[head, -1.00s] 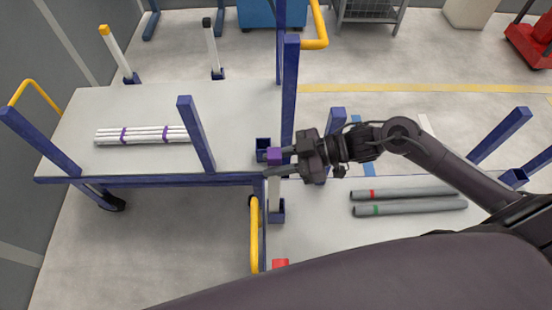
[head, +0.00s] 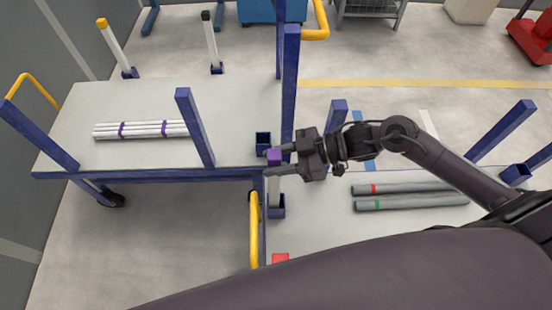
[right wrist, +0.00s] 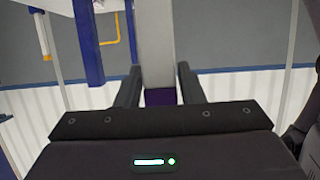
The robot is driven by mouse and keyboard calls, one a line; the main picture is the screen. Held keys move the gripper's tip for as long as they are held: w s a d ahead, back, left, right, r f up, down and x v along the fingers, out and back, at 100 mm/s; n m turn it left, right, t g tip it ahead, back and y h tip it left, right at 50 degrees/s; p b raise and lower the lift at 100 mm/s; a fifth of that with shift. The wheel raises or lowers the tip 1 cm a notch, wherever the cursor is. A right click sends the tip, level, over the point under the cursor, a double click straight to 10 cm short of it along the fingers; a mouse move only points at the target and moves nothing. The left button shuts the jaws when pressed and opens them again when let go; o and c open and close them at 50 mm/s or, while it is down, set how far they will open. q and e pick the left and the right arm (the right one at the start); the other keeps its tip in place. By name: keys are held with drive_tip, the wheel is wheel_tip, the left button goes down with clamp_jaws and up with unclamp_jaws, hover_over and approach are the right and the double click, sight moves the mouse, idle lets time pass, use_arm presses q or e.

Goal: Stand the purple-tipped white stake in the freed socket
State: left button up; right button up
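The purple-tipped white stake (head: 274,186) stands upright, purple end up, in the head view. Its lower end meets a small blue socket (head: 277,210) at the cart corner; how deep it sits is not clear. My right gripper (head: 277,160) is shut on the stake just below its purple tip. In the right wrist view the white stake (right wrist: 158,45) runs between the two dark fingers (right wrist: 159,88), purple end nearest the palm. Another blue socket (head: 263,142) on the left cart's corner looks empty. My left gripper is not in view.
A bundle of white pipes (head: 140,130) with purple bands lies on the left cart (head: 235,115). Two grey pipes (head: 415,195) lie on the right cart. A tall blue post (head: 290,80) stands close behind my gripper. A yellow handle (head: 253,235) is at front.

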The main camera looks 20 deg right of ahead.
drive_tip(key=o, duration=0.3)
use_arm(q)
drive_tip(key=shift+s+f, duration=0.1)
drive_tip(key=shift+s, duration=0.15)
use_arm(e)
drive_tip(key=shift+d, duration=0.1)
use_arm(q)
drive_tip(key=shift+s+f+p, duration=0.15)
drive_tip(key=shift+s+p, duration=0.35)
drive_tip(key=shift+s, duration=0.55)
use_arm(e)
drive_tip(key=shift+v, duration=3.85)
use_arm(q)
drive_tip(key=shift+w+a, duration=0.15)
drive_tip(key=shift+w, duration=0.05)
